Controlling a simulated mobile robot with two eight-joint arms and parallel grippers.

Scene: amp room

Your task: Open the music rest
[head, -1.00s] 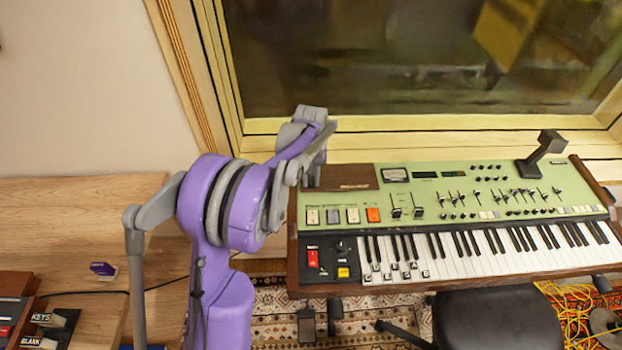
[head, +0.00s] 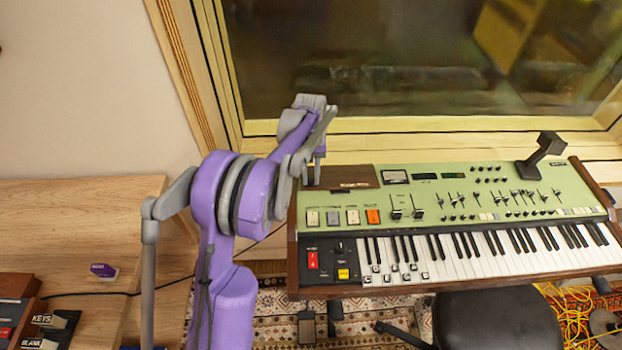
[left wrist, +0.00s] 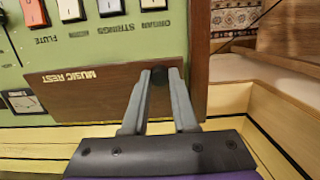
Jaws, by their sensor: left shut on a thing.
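The music rest (head: 348,177) is a brown wooden panel at the back left of the green keyboard (head: 450,200). It lies about flush with the top, and its lettering shows in the left wrist view (left wrist: 75,85). A small dark round knob (left wrist: 159,76) sits near one end of the panel. My left gripper (head: 312,180) is over the panel's left end. In the left wrist view its two grey fingers (left wrist: 160,82) are shut on the knob, one on each side. My right gripper is in neither view.
A black lamp-like fixture (head: 542,155) stands at the keyboard's back right. A window frame (head: 400,125) runs close behind the keyboard. A black stool (head: 490,318) is in front. A wooden desk (head: 70,215) with boxes is at left.

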